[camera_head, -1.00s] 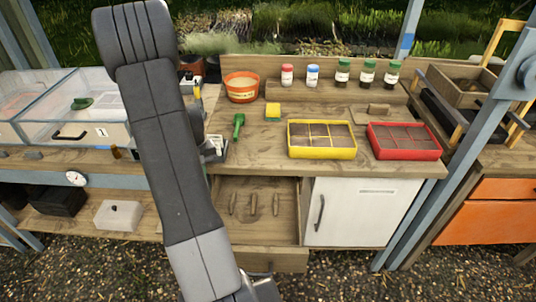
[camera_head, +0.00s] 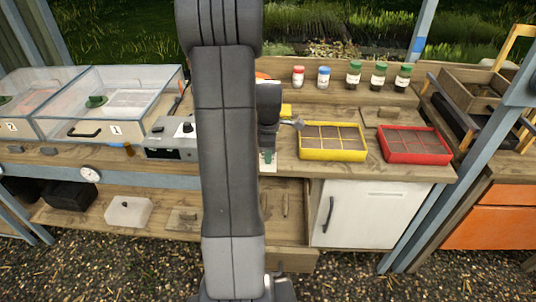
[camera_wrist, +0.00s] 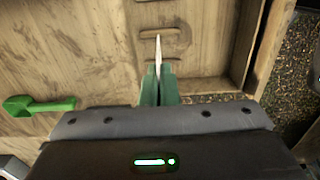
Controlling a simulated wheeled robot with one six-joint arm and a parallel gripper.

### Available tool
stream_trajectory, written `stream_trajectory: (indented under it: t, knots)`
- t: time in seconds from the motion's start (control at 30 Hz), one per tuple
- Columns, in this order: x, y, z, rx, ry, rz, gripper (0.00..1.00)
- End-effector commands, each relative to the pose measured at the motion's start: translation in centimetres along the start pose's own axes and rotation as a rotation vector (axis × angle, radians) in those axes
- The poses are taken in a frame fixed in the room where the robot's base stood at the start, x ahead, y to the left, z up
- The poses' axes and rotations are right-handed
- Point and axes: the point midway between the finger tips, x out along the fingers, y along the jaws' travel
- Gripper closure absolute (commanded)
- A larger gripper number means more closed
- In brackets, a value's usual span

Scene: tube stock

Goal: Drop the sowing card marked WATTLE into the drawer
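My gripper (camera_wrist: 160,70) has green fingers, shut on a thin white card (camera_wrist: 158,50) seen edge-on in the wrist view. Its print cannot be read, so I cannot tell whether it says WATTLE. In the head view the card (camera_head: 267,168) shows as a small pale patch below the gripper (camera_head: 268,154), by the bench's front edge. The drawer (camera_head: 296,230) below the bench top is pulled open. It also shows in the wrist view (camera_wrist: 211,50), under and ahead of the fingers, with several wooden pieces in it. My arm hides its left part.
A green trowel (camera_wrist: 40,105) lies on the bench, left in the wrist view. A yellow tray (camera_head: 333,155) and a red tray (camera_head: 415,160) stand to the right. A white cabinet door (camera_head: 365,213) is right of the drawer. A grey device (camera_head: 170,153) stands to the left.

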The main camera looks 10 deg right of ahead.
Motion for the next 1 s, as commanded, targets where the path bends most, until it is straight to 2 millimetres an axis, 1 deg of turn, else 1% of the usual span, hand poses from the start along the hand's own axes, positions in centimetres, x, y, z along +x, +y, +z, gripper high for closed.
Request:
stream_trajectory:
  t: [0.17, 0.4, 0.5, 0.63, 0.87, 0.97, 1.0]
  knots:
    - [1.5, 0.0, 0.0, -0.001, 0.000, 0.000, 1.00]
    - [4.4, 0.0, 0.0, 0.000, 0.000, -0.002, 1.00]
    - [5.4, 0.0, 0.0, 0.000, 0.000, -0.001, 1.00]
    - [5.9, 0.0, 0.0, 0.000, 0.000, 0.001, 1.00]
    - [5.9, 0.0, 0.0, 0.001, 0.000, 0.001, 1.00]
    - [5.9, 0.0, 0.0, 0.001, 0.000, 0.001, 0.83]
    - [5.9, 0.0, 0.0, 0.001, 0.000, 0.001, 0.76]
